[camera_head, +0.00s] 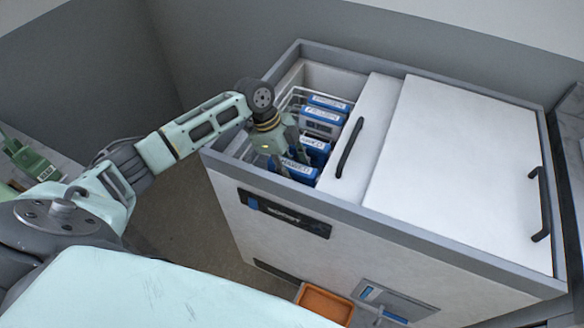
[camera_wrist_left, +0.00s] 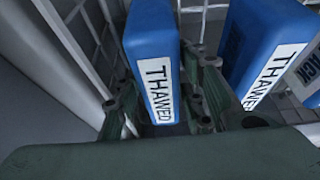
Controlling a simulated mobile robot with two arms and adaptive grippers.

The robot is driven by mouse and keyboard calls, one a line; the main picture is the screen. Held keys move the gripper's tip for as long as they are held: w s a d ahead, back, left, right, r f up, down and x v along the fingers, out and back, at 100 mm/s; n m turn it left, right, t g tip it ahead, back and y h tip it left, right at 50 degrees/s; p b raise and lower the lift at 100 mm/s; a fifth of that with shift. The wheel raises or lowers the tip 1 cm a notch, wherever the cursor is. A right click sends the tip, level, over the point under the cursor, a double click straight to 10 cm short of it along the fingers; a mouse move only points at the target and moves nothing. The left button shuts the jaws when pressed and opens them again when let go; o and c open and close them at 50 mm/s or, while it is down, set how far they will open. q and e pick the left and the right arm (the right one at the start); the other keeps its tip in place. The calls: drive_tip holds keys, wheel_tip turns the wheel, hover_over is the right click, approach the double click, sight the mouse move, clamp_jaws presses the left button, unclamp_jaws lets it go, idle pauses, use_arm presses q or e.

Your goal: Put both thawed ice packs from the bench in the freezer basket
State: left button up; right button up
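The chest freezer (camera_head: 270,225) stands open at its left part, with a white wire basket (camera_head: 290,97) inside. Two blue packs labelled THAWED stand in the basket's near part, the nearer one (camera_head: 298,170) and one behind it (camera_head: 316,146). My left gripper (camera_head: 283,160) is down in the basket at the nearer pack. In the left wrist view that pack (camera_wrist_left: 152,45) stands upright between the fingers, with a narrow gap beside the left finger. The other thawed pack (camera_wrist_left: 262,50) stands to the right, outside the fingers. My right gripper is not in view.
More blue-and-white packs (camera_head: 322,117) stand at the back of the basket. Sliding white lids with black handles (camera_head: 349,148) cover the freezer's right part. An orange tray (camera_head: 326,304) is low at the freezer's front. A bench (camera_head: 60,165) is at the far left.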

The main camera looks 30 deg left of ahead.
use_arm(q)
drive_tip(key=shift+r, duration=0.2)
drive_tip(key=b+v, duration=0.1)
drive_tip(key=v, duration=1.1)
drive_tip(key=shift+w, duration=0.1)
